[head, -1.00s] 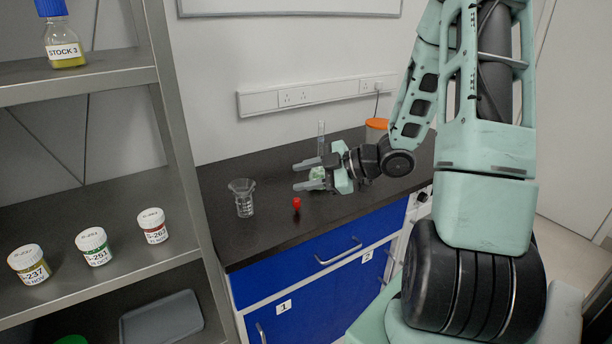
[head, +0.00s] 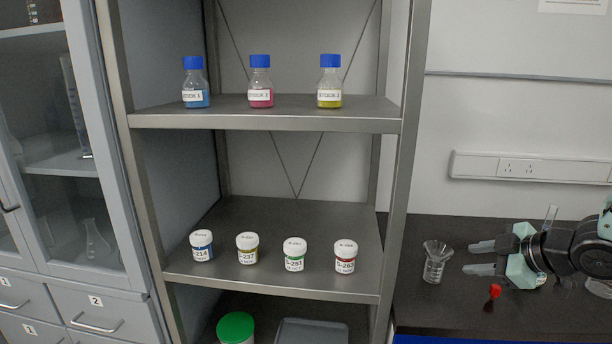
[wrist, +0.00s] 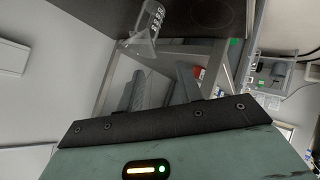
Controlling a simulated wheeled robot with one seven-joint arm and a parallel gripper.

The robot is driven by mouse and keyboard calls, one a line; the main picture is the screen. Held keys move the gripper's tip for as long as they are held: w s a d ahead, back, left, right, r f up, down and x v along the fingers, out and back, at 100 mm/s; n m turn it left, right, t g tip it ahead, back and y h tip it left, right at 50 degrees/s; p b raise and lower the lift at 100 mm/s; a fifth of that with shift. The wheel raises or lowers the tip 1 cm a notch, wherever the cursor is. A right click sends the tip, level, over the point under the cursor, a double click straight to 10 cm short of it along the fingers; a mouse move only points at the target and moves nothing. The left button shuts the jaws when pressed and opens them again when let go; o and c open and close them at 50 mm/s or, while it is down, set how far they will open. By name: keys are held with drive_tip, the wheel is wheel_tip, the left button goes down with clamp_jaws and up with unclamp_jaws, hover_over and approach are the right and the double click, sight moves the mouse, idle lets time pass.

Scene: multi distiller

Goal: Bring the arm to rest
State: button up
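My gripper (head: 476,257) is at the right of the head view, held out level over the dark bench and pointing left. Its two grey fingers are apart with nothing between them. In the wrist view the fingers (wrist: 160,90) also stand apart and empty. Most of my arm is cut off by the right edge of the head view. A clear glass beaker (head: 434,264) stands on the bench just left of the fingertips; glassware also shows at the top of the wrist view (wrist: 146,28).
A small red object (head: 494,291) is on the bench below my gripper. A clear tube (head: 550,216) rises behind it. A metal shelf (head: 270,120) with blue-capped bottles and white-lidded jars stands left of the bench. A glass-door cabinet (head: 70,150) is at far left.

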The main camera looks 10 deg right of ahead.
drive_tip(key=a+m+g+h, duration=0.2)
drive_tip(key=a, duration=0.8)
drive_tip(key=s+a+r+m+g, duration=0.1)
drive_tip(key=s+a+g, duration=0.1)
drive_tip(key=s+a, duration=0.3)
drive_tip(key=s+a+r+m+g+h, duration=0.1)
drive_tip(key=s+a+g, duration=0.2)
drive_tip(key=s, duration=0.8)
drive_tip(key=s+a+r+g, duration=0.1)
drive_tip(key=s+a+g, duration=0.1)
drive_tip(key=s+a, duration=0.6)
drive_tip(key=shift+s+m+g+h, duration=0.3)
drive_tip(key=shift+s+m+h, duration=0.1)
drive_tip(key=shift+s, duration=0.15)
